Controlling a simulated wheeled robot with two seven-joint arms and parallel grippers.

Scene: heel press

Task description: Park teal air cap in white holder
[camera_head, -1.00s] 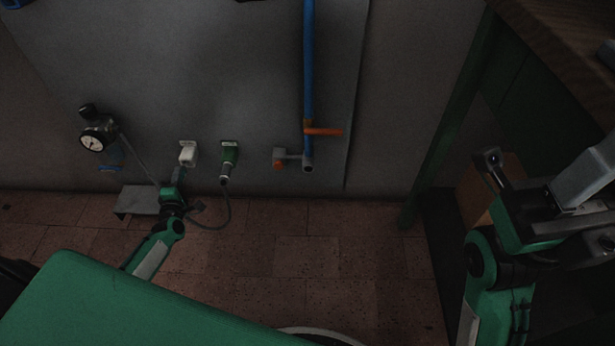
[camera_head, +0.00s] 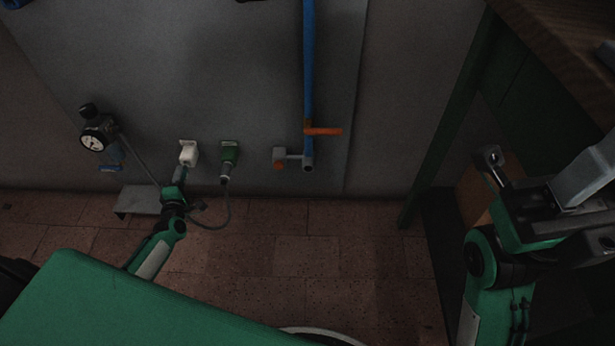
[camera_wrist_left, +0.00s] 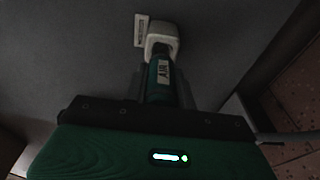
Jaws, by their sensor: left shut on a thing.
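The teal air cap (camera_wrist_left: 158,82), marked AIR, is between the fingers of my left gripper (camera_wrist_left: 160,92), which is shut on it. In the wrist view its far end meets the mouth of the white holder (camera_wrist_left: 161,38); how deep it sits cannot be told. In the head view my left gripper (camera_head: 180,178) is just below the white holder (camera_head: 188,153) on the grey panel, and the cap is small and mostly hidden. My right gripper (camera_head: 545,195) is far off at the right edge; its jaw opening is unclear.
A green socket (camera_head: 228,152) with a cabled plug is close right of the holder. A pressure gauge (camera_head: 94,140) is to the left, with a blue part (camera_head: 110,158) below. A blue pipe (camera_head: 309,70) with an orange handle (camera_head: 323,131) runs down further right. A grey ledge (camera_head: 137,200) is low left.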

